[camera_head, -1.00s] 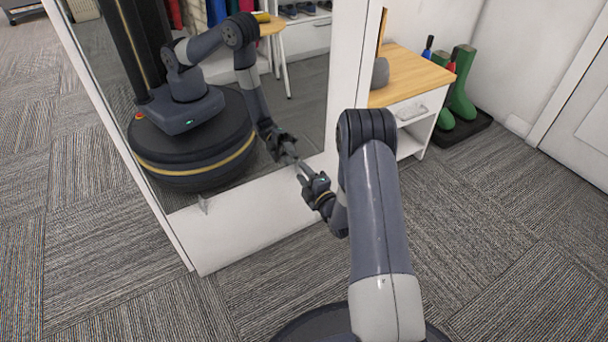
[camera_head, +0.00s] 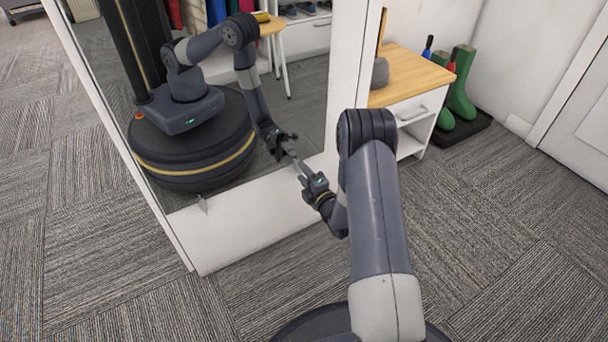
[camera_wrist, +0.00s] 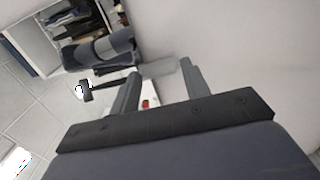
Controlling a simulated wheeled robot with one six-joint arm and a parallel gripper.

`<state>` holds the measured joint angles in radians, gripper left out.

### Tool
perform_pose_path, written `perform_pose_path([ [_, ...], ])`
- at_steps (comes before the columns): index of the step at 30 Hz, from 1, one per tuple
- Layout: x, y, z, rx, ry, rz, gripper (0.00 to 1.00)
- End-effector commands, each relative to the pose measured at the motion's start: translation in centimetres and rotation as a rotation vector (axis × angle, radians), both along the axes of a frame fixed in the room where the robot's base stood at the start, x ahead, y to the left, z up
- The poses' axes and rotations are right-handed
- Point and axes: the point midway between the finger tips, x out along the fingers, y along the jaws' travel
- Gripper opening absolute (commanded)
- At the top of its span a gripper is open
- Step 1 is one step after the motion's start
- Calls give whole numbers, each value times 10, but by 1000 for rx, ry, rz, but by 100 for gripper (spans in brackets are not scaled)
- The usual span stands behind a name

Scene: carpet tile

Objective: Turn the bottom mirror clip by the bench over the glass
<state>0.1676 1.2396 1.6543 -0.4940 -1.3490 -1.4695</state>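The tall mirror (camera_head: 310,100) stands in a white frame, its glass reflecting my arm and base. My gripper (camera_head: 299,170) is at the lower right of the glass, near the bench. In the wrist view a pale, see-through mirror clip (camera_wrist: 159,67) spans the gap between the fingertips and appears to touch both. My gripper appears shut on it. In the head view my fingers hide this clip, so its angle over the glass cannot be told. Another small clip (camera_head: 203,205) sits at the lower left edge of the glass.
A white bench (camera_head: 412,82) with a wooden top stands right of the mirror. Green boots (camera_head: 461,88) stand on a dark tray beyond it. Carpet (camera_head: 500,230) is clear at right and front left. The mirror's white lower panel (camera_head: 245,225) is close below my gripper.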

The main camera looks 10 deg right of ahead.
Motion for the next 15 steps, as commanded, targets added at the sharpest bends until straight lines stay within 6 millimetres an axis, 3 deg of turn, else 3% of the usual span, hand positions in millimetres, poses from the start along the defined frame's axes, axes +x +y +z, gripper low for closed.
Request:
perform_pose_path([
  [5, 0, 0, 0, 1, -2, 0, 58],
  [15, -7, -3, 2, 1, 0, 0, 58],
])
